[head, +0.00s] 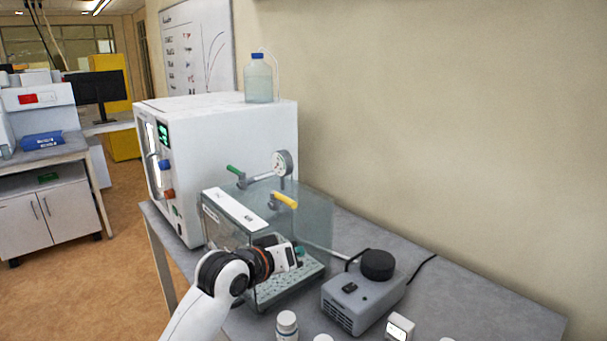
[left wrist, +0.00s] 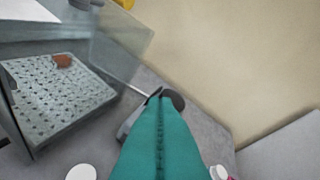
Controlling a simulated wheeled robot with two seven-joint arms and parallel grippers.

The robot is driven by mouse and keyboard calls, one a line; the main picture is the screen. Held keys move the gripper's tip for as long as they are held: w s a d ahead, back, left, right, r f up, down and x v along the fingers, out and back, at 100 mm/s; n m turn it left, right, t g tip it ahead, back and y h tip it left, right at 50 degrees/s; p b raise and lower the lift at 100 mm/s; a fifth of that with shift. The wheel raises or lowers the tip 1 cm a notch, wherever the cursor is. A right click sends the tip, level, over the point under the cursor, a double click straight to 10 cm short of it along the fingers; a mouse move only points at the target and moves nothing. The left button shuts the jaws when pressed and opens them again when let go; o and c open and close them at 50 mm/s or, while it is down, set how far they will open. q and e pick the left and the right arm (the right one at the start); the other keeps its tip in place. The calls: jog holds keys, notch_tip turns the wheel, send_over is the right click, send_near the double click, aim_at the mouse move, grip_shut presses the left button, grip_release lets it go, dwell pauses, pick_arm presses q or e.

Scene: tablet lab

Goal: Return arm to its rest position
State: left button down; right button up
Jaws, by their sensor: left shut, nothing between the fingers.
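My left arm comes up from the bottom of the head view. Its left gripper (head: 299,251) is in front of the clear chamber (head: 318,215). In the left wrist view the teal fingers (left wrist: 160,100) are pressed together with nothing between them. The chamber's perforated plate (left wrist: 45,110) shows at the left there, with a small reddish-brown piece (left wrist: 63,61) on it. The fingers cover part of the grey pump (left wrist: 130,122) in that view. My right gripper is not in view.
The grey pump (head: 352,308) with a black knob stands right of the chamber. A white-capped jar (head: 287,325) and a small white device (head: 399,327) stand near the front. A white oven (head: 230,135) carries a blue-capped bottle (head: 258,82). The tabletop (head: 480,305) is clear at right.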

pick_arm(q)
jog(key=s+a+f+g+y, duration=0.2)
jog(key=s+a+f, duration=0.2)
jog(key=s+f, duration=0.45)
jog(key=s+a+f+g+y, duration=0.15)
jog(key=s+a+f, duration=0.25)
jog(key=s+f, duration=0.45)
jog(key=s+a+f+g+y, duration=0.1)
jog(key=s+a+f, duration=0.2)
jog(key=s, duration=0.4)
jog(key=s+a+f+m+g+y, duration=0.1)
jog(key=s+a+f+g+y, duration=0.2)
jog(key=s, duration=0.4)
jog(key=s+a+f, duration=0.3)
jog(key=s+a, duration=0.1)
jog(key=s, duration=0.3)
notch_tip(320, 180, down, 29)
jog(key=s+g+b, duration=0.2)
jog(key=s+a+f+b, duration=0.1)
jog(key=s+f, duration=0.7)
jog(key=s+a+f, duration=0.2)
jog(key=s+f, duration=0.6)
jog(key=shift+a+f+m+g+y+b, duration=0.3)
jog(key=shift+f+g+y+b, duration=0.05)
jog(key=shift+b, duration=0.05)
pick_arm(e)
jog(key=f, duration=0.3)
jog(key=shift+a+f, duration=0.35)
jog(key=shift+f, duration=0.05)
